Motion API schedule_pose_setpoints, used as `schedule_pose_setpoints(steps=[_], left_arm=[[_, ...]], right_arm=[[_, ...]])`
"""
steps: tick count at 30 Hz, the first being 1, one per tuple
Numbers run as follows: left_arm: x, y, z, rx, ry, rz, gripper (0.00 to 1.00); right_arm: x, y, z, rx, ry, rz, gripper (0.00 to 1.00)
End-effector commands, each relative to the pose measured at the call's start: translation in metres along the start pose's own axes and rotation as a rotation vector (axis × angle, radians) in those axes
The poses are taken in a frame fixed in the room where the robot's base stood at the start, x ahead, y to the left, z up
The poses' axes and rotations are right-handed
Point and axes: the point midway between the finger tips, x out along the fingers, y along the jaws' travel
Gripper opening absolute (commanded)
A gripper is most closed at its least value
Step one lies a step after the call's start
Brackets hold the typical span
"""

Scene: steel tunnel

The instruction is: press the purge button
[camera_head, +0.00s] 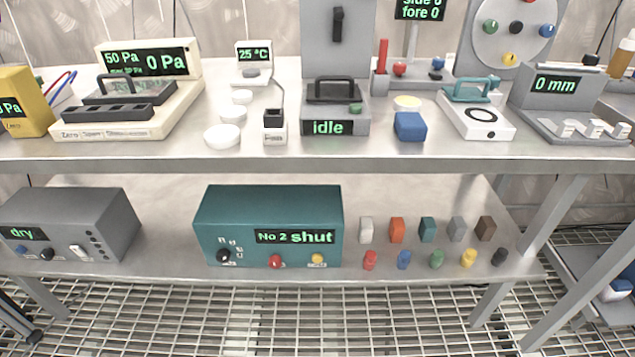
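No button here carries a label that I can read as purge. On the lower shelf, a teal box (268,226) reads "No 2 shut" and has a black knob (224,256), a red button (275,261) and a yellow button (317,259) on its front. A grey box (70,224) to its left reads "dry" and has a blue button (21,250), a black knob (47,254), a white switch (80,252) and several small dark dots. Neither of my grippers shows in the head view.
The upper shelf (330,164) overhangs the back of the lower one and holds several instruments, including a grey unit (336,110) reading "idle" and a blue block (409,126). Several coloured pieces (397,229) stand right of the teal box. The floor is metal grating (230,310).

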Motion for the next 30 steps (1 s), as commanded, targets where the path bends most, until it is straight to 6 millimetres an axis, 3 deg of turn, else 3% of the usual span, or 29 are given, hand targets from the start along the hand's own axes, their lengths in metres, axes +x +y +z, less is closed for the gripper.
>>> schedule_pose_setpoints(steps=[3, 30], left_arm=[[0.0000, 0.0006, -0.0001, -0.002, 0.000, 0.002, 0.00], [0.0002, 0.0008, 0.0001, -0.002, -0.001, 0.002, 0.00]], right_arm=[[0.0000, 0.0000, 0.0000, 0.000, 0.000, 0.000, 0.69], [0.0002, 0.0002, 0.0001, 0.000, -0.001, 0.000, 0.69]])
